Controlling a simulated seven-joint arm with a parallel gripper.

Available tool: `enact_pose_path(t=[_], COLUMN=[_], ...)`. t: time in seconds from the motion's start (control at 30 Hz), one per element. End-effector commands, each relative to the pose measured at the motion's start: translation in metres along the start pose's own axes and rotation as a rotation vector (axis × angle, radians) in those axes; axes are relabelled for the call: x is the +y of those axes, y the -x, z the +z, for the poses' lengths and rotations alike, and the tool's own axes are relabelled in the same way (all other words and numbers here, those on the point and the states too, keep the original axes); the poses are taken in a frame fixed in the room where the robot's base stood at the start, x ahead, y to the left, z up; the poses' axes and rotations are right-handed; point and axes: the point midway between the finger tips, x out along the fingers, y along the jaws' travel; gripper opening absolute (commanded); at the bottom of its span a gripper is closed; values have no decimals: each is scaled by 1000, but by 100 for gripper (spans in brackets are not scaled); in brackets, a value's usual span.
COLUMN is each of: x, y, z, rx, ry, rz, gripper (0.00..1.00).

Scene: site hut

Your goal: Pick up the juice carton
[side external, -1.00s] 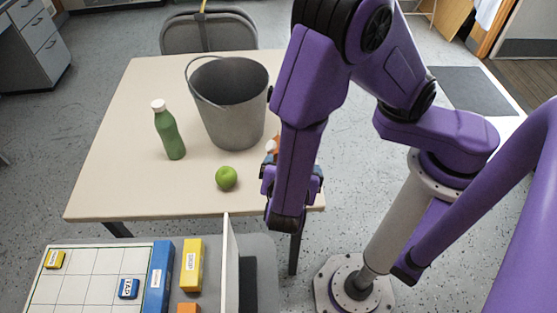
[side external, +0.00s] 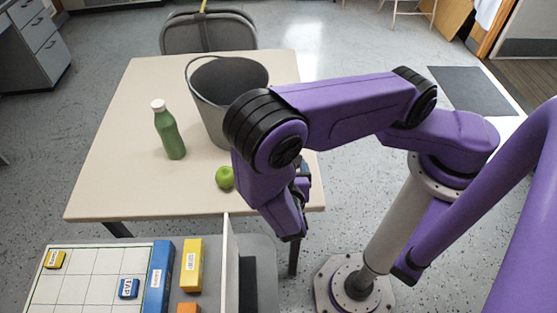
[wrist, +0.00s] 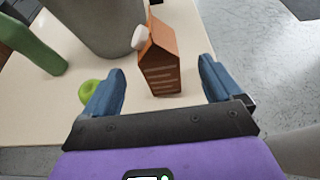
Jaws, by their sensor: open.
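The juice carton (wrist: 160,62) is brown-orange with a gabled top and a white cap. In the wrist view it stands on the table ahead of my gripper, roughly centred between the fingers but beyond their tips. My gripper (wrist: 160,82) is open, with a blue finger on each side and nothing between the tips that I can see it touching. In the side view my gripper (side external: 302,185) is at the table's right edge, mostly behind my arm. The carton is hidden by my arm in that view.
A grey bucket (side external: 212,110) stands behind the carton. A green bottle (side external: 169,135) and a green apple (side external: 225,177) are on the table (side external: 120,185) to the left. The apple shows close to the left finger in the wrist view (wrist: 84,92). Labelled blocks (side external: 192,265) lie on a nearer surface.

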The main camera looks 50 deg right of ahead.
Motion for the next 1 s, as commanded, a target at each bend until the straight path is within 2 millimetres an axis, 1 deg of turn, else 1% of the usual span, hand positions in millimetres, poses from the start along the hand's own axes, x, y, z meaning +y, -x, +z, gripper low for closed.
enact_pose_path(t=[0.03, 0.1, 0.37, 0.6, 0.7, 0.8, 1.0], x=[-1, 0, 0, 3, 3, 3, 4], y=[-9, -18, -34, -67, -76, -80, -80], z=[0, 0, 1, 5, 4, 4, 4], rx=[0, 0, 0, 0, 0, 1, 1], ry=[0, 0, -1, 0, -2, -1, -1], rz=[-4, -3, -2, -4, -2, 0, 1], gripper=[92, 92, 92, 92, 92, 92, 92])
